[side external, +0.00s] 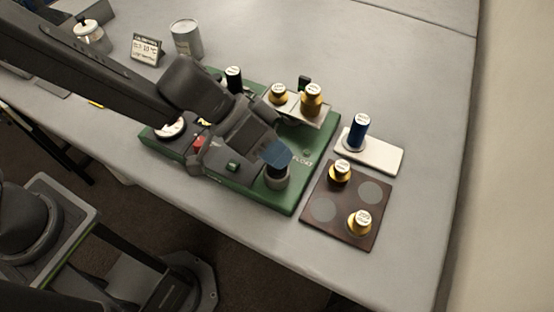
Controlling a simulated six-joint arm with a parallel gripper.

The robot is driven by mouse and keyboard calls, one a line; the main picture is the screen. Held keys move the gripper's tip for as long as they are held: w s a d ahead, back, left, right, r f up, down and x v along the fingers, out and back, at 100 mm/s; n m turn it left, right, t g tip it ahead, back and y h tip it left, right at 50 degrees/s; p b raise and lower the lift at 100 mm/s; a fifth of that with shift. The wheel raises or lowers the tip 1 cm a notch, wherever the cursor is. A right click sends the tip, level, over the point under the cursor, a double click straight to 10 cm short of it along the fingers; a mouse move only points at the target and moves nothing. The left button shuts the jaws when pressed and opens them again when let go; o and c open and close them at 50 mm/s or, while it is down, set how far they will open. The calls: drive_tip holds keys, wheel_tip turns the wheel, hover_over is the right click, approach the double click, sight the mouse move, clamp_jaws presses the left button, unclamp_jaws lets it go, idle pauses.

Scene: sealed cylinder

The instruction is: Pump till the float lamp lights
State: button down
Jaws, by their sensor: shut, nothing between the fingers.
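A green base plate (262,199) carries the apparatus. My gripper (277,155) is shut, low over the front right of the plate, just above a short grey cylinder (276,179); I cannot tell whether they touch. The word FLOAT (302,160) is printed on the plate to the right, with a small dark green lamp (306,153) beside it that looks unlit. A round white dial (170,128) at the left end is partly covered by my arm. A red part (199,143) shows beside my gripper. The pump lever is not clearly visible.
Brass weights (312,100) stand on a light platform at the plate's back right. A white pad (382,155) holds a blue cylinder (357,133). A brown board (333,208) holds two brass weights. A metal can (187,39) and small sign (146,50) stand behind. The far-right table is clear.

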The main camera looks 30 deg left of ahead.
drive_tip(key=shift+f, duration=0.55)
idle(0.4)
drive_tip(key=shift+r, duration=1.4)
drive_tip(key=shift+r, duration=2.5)
idle(0.7)
wheel_tip(320, 180, up, 4)
drive_tip(key=shift+f, duration=0.1)
drive_tip(key=shift+f, duration=0.1)
